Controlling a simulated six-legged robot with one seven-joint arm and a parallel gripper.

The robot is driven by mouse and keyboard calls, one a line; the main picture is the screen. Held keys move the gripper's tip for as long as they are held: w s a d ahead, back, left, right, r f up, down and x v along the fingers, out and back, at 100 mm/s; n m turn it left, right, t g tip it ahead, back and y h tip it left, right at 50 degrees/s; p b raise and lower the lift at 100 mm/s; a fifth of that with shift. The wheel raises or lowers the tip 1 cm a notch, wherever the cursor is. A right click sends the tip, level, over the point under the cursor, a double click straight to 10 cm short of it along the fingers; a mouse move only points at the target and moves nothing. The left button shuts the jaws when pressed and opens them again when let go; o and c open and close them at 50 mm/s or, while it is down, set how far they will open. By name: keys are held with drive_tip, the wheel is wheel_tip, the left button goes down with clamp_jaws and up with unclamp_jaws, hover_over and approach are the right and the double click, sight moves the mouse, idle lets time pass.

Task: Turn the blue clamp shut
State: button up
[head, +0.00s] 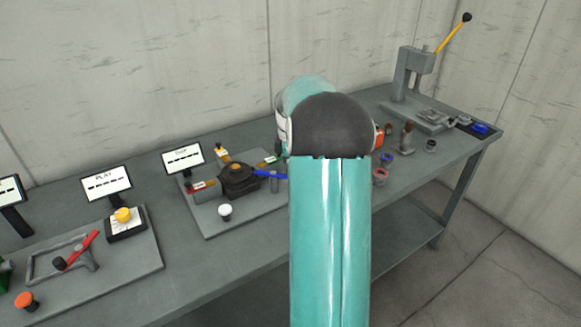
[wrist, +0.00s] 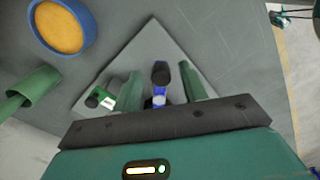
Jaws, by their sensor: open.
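The blue clamp's blue handle (head: 268,173) sticks out to the right from a black body (head: 238,179) on a grey plate in the head view. Its right end runs behind my arm. The gripper is open, with a finger to each side of the knob. I cannot tell whether either finger touches it. My gripper is hidden behind my arm in the head view.
A white knob (head: 225,211) stands in front. Several small cups stand to the right, one blue (head: 386,158). A press (head: 413,75) stands at the far right. A red-handled fixture (head: 80,250) is at left.

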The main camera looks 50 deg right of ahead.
drive_tip(key=shift+r, duration=0.1)
wheel_tip(320, 180, up, 14)
drive_tip(key=shift+f, duration=0.2)
idle(0.6)
drive_tip(key=s+a+r+m+t+h, duration=0.1)
drive_tip(key=s+a+r+m, duration=0.1)
drive_tip(key=a, duration=1)
drive_tip(key=s+a+r+m+t, duration=0.1)
drive_tip(key=s+a+r+m, duration=0.1)
drive_tip(key=a, duration=1)
drive_tip(key=s+a+f+m+t, duration=0.1)
drive_tip(key=s+a+f+m, duration=0.1)
drive_tip(key=s+a, duration=0.4)
drive_tip(key=s+a+f+m+t+y, duration=0.1)
drive_tip(key=s+a+f+m+t, duration=0.1)
drive_tip(key=s+a, duration=0.5)
wheel_tip(320, 180, down, 3)
drive_tip(key=a+m, duration=0.1)
drive_tip(key=a, duration=0.1)
drive_tip(key=shift+a+t, duration=0.3)
